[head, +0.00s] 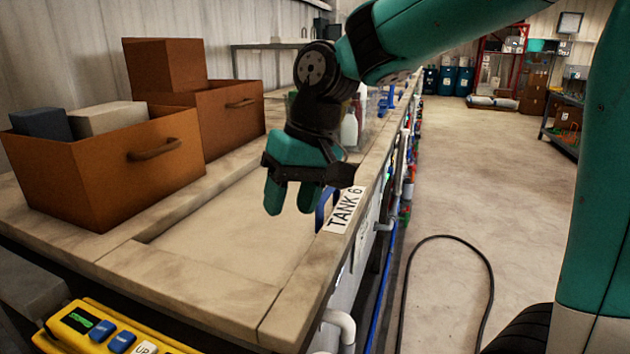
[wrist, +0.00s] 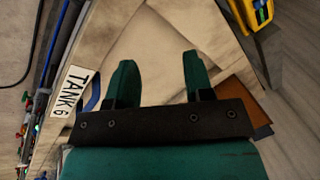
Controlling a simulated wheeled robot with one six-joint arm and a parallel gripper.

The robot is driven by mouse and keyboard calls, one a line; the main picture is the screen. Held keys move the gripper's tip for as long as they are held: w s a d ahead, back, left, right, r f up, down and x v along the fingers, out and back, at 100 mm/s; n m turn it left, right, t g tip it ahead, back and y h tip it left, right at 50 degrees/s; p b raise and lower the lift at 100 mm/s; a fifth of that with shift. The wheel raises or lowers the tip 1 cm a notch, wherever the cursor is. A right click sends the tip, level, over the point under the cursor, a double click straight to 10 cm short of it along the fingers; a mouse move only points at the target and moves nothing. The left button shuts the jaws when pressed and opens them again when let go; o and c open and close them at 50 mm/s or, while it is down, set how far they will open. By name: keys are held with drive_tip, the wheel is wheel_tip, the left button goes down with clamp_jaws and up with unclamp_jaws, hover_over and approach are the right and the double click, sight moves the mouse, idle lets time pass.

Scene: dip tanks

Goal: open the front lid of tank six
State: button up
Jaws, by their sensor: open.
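The tank six label (head: 343,210) is on the tank's right rim and also shows in the wrist view (wrist: 69,91). Beside it is a pale, flat panel (head: 215,235), set within the rim, that looks like the front lid, lying closed. A blue handle (head: 325,207) stands at the panel's right edge, partly hidden behind my gripper; it shows more clearly in the wrist view (wrist: 93,93). My gripper (head: 290,205) is open and empty above the panel, pointing down, a little left of the handle. Its two fingers show apart in the wrist view (wrist: 158,65).
A brown crate (head: 105,185) holding a dark block (head: 40,123) and a pale block (head: 108,117) stands left of the panel. More brown boxes (head: 232,118) stand behind. A yellow control box (head: 100,330) is at the near edge. Hoses and pipes run along the right side.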

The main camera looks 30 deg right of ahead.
drive_tip(key=w+d+r+m+p, duration=0.2)
drive_tip(key=w+d+r+m, duration=0.3)
drive_tip(key=w+d, duration=0.6)
drive_tip(key=m+h+p, duration=0.2)
drive_tip(key=m, duration=0.4)
approach(328, 190)
drive_tip(key=shift+t, duration=0.4)
drive_tip(key=f, duration=0.3)
drive_tip(key=f+p, duration=0.1)
drive_tip(key=f, duration=0.2)
drive_tip(key=w+f+p, duration=0.1)
drive_tip(key=f, duration=0.2)
drive_tip(key=shift+a+f, duration=0.2)
drive_tip(key=shift+a, duration=0.2)
drive_tip(key=shift+c, duration=0.4)
clamp_jaws()
